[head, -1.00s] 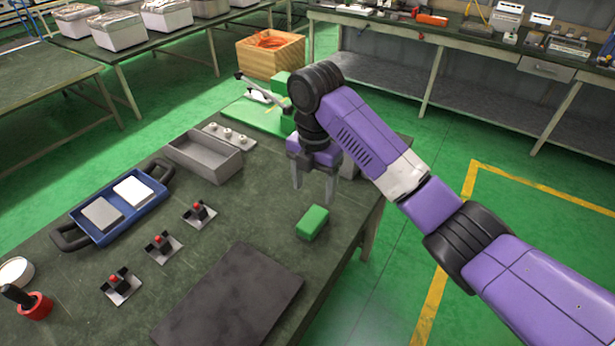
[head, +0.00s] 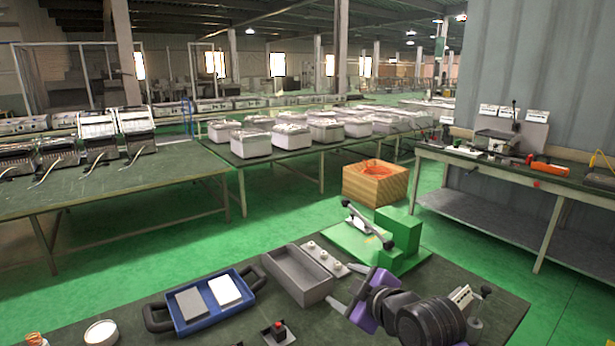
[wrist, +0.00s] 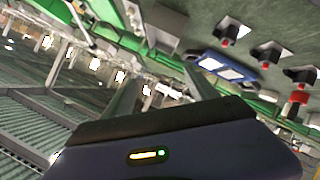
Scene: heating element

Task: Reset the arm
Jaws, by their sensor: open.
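My gripper (head: 343,288) is at the lower right of the head view, turned sideways with its fingers pointing left. It is open, with nothing seen between the fingers. It hangs over the near workbench (head: 225,318), close to the grey open bin (head: 300,275). Part of my arm runs out of the bottom of the view. In the wrist view, my gripper (wrist: 160,85) shows two spread fingers with the tilted workshop beyond them.
A blue tray (head: 202,329) with two plates lies left of the bin. A green fixture with a lever (head: 400,227) stands behind my gripper. A switch with a red button (head: 278,331) is at the front. A wooden crate (head: 376,184) stands on the floor beyond.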

